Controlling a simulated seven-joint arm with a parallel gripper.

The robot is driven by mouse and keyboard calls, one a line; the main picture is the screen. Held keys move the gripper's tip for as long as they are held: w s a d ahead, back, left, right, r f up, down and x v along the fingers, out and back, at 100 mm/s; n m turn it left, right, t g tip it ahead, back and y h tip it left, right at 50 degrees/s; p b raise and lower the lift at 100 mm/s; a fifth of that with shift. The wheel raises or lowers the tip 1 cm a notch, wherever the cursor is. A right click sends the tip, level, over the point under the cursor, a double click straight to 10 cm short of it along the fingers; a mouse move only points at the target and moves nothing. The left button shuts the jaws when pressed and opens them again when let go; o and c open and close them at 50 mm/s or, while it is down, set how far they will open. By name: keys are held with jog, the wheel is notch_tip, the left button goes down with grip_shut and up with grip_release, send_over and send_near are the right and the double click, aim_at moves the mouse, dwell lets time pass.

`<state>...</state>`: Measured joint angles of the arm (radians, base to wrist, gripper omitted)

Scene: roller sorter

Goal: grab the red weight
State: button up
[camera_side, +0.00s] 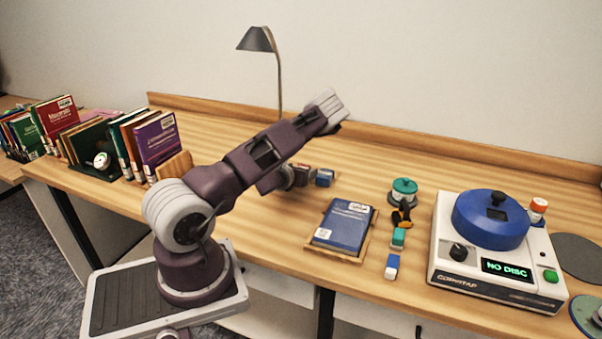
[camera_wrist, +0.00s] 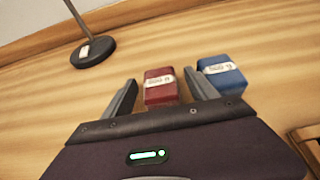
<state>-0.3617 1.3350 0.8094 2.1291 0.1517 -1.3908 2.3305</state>
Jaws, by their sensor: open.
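The red weight (camera_wrist: 160,87), a small dark-red block with a pale label band, lies on the wooden table. In the wrist view it shows between the two grey fingers of my gripper (camera_wrist: 160,80), which are open with a gap on each side of it. Its lower end is close to the gripper body; I cannot tell how high the fingers are above the table. In the side view the red weight (camera_side: 302,170) is partly hidden behind my arm, and the gripper is mostly hidden too.
A blue weight (camera_wrist: 222,76) lies just right of the right finger. A lamp base (camera_wrist: 91,52) stands at the upper left. A blue book (camera_side: 345,225) on a wooden stand and a white machine (camera_side: 450,265) are to the right. Table behind the weights is clear.

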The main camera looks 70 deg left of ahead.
jog(key=shift+w+a+f, duration=0.1)
jog(key=shift+w+a, duration=0.05)
grip_shut()
dwell(0.4)
